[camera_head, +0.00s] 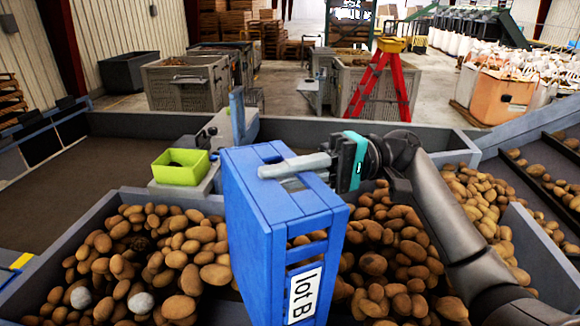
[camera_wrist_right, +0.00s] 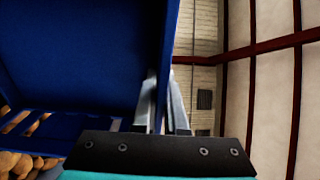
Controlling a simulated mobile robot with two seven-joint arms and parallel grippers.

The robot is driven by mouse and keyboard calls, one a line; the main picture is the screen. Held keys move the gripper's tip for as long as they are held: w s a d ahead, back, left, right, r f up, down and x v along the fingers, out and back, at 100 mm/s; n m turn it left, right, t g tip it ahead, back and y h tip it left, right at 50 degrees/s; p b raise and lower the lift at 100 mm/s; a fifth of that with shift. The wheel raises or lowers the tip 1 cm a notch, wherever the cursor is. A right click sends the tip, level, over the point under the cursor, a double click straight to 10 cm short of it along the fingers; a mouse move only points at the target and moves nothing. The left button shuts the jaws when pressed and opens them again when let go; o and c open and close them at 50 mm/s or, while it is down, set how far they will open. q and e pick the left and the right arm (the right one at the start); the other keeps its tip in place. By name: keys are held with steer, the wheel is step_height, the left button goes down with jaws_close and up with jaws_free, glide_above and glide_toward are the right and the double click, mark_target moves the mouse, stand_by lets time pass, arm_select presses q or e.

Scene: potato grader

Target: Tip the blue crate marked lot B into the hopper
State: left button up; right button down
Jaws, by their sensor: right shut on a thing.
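The blue crate (camera_head: 250,215) marked lot B stands turned on its side in the middle of the head view, over the potatoes in the grey hopper (camera_head: 60,236). Its white label (camera_head: 304,295) reads sideways. My right gripper (camera_head: 280,170) is shut on the crate's upper wall, its arm coming in from the right. In the right wrist view, the right gripper's fingers (camera_wrist_right: 166,105) straddle the blue crate wall (camera_wrist_right: 70,60), and potatoes (camera_wrist_right: 22,163) show at the lower left past its slots. I see no potatoes inside the visible part of the crate. My left gripper is not in view.
A lime-green box (camera_head: 181,167) sits on a grey ledge behind the crate. A sloped conveyor (camera_head: 545,165) with potatoes runs along the right. Farther back are large bins (camera_head: 187,85), a red stepladder (camera_head: 381,80) and white sacks (camera_head: 505,85).

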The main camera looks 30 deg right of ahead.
mark_target(247, 186)
steer(key=a+h+p, duration=0.1)
steer(key=a, duration=0.1)
steer(key=a+h+p, duration=0.1)
steer(key=a+p, duration=0.1)
steer(key=a, duration=0.1)
steer(key=a+f+h+p, duration=0.1)
steer(key=a+p, duration=0.1)
steer(key=shift+a, duration=0.2)
steer(key=a+f+h, duration=0.3)
steer(key=a+h, duration=0.3)
steer(key=a, duration=0.5)
steer(key=shift+w+a, duration=0.2)
steer(key=shift+a, duration=0.2)
steer(key=a+f+h, duration=0.4)
steer(key=a+f, duration=0.1)
steer(key=f, duration=0.4)
steer(key=a+f+h+b, duration=0.1)
steer(key=a+f+h, duration=0.4)
steer(key=f, duration=0.4)
steer(key=shift+a+h, duration=0.2)
steer(key=shift+h, duration=0.1)
steer(key=shift+f, duration=0.1)
